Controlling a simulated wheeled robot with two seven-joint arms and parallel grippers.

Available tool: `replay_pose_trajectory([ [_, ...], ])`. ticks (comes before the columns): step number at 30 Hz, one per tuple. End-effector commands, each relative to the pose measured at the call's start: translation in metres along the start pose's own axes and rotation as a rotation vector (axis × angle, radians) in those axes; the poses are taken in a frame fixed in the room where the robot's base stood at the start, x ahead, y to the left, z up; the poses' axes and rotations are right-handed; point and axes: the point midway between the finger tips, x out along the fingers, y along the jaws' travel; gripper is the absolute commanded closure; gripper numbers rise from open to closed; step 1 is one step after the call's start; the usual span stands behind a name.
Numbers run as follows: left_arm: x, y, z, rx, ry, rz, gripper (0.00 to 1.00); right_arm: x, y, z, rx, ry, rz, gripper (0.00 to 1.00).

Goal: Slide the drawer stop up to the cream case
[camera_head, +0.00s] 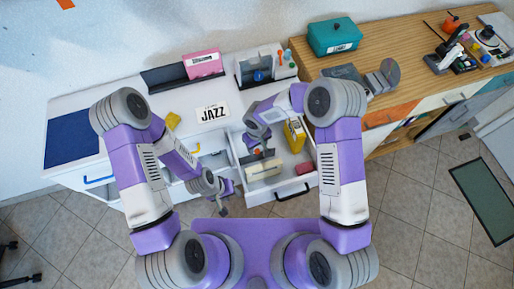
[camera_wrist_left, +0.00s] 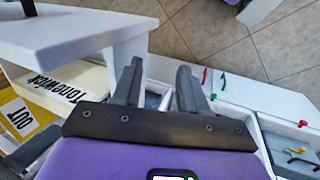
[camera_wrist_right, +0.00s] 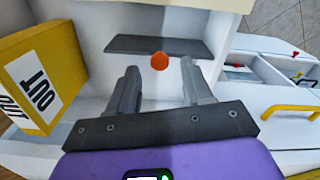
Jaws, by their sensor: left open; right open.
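The cream case (camera_head: 262,171) stands in the open white drawer, towards its front. In the left wrist view it shows lettering (camera_wrist_left: 72,84); in the right wrist view only a strip shows at the top (camera_wrist_right: 190,4). The drawer stop is a dark grey plate (camera_wrist_right: 140,45) with an orange knob (camera_wrist_right: 160,61), behind the cream case; a pale band lies between them. My right gripper (camera_wrist_right: 158,82) is open over the drawer, its fingertips either side of the knob and not closed on it. My left gripper (camera_head: 222,204) is open and empty, left of the drawer; it also shows in the left wrist view (camera_wrist_left: 158,70).
The drawer's front has a dark handle (camera_head: 292,191). Another compartment with small items (camera_wrist_left: 300,150) lies beside it. A "JAZZ" sign (camera_head: 212,113) is on the white top.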

Motion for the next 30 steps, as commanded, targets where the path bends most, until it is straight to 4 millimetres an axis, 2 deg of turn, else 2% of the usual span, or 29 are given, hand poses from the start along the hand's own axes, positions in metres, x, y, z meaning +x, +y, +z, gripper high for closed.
replay_pose_trajectory([
  [1, 0.001, -0.001, 0.0, 0.0, 0.0, 0.0, 0.57, 0.007, 0.0, 0.0, -0.001, -0.001, 0.0, 0.5],
  [5, 0.002, -0.001, 0.0, 0.0, 0.0, 0.0, 0.57, 0.016, 0.0, 0.0, 0.0, 0.0, 0.0, 0.5],
  [14, 0.002, -0.001, 0.0, 0.0, 0.0, 0.0, 0.57, 0.017, 0.0, 0.0, 0.0, 0.001, 0.0, 0.51],
  [23, 0.002, -0.001, 0.0, 0.0, 0.0, 0.0, 0.57, 0.017, 0.0, 0.0, 0.0, 0.001, 0.0, 0.97],
  [24, 0.002, -0.001, 0.0, 0.0, 0.0, 0.0, 0.57, 0.017, 0.0, 0.0, 0.0, 0.001, 0.0, 1.0],
  [30, 0.002, -0.001, 0.0, 0.0, 0.0, 0.0, 0.57, 0.017, 0.0, 0.0, 0.0, 0.001, 0.0, 1.0],
])
